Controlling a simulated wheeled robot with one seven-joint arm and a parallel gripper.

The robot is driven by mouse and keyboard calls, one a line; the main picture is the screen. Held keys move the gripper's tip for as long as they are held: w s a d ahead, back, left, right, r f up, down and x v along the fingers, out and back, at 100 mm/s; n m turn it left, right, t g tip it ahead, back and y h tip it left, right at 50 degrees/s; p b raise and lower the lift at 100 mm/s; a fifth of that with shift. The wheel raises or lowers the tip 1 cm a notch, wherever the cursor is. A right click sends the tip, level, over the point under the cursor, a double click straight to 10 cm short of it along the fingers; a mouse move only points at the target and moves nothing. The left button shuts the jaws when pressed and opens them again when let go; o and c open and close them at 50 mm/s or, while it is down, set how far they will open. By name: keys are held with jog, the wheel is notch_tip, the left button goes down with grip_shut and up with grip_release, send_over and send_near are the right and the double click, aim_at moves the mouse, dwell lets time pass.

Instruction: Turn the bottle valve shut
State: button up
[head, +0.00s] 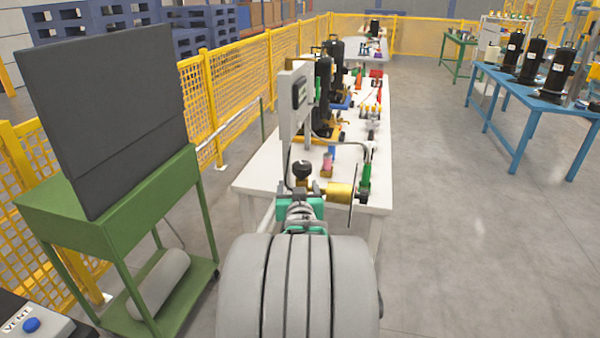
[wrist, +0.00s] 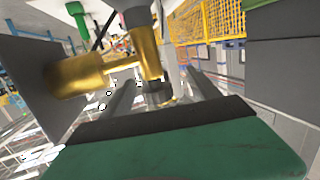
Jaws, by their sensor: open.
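The brass valve (head: 341,191) stands at the near end of the white table, just beyond my gripper (head: 300,193). A black round knob (head: 302,171) shows just above the gripper in the head view. In the wrist view, the brass valve body (wrist: 85,72) fills the upper left, with a dark grey round part above it. My gripper (wrist: 160,90) is open. Its two fingers reach towards the brass stem, and a small dark part (wrist: 155,88) shows between them. Contact cannot be told. My arm hides whatever is below the valve in the head view.
The white table (head: 262,178) holds several black cylinders and fittings. A green cart (head: 110,225) is at left.

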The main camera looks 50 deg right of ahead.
aim_at(302, 163)
jog(key=r, duration=0.1)
jog(key=r+h, duration=0.1)
jog(key=d, duration=0.1)
jog(key=shift+s+r, duration=0.35)
jog(key=shift+r, duration=0.05)
jog(key=shift+w+d+r+h, duration=0.15)
jog(key=shift+w+d+h, duration=0.05)
jog(key=shift+d+h, duration=0.15)
jog(key=p+x, duration=0.1)
jog(key=x, duration=0.6)
jog(key=shift+w, duration=0.1)
jog(key=shift+a, duration=0.1)
jog(key=shift+c, duration=0.4)
jog(key=c, duration=1.3)
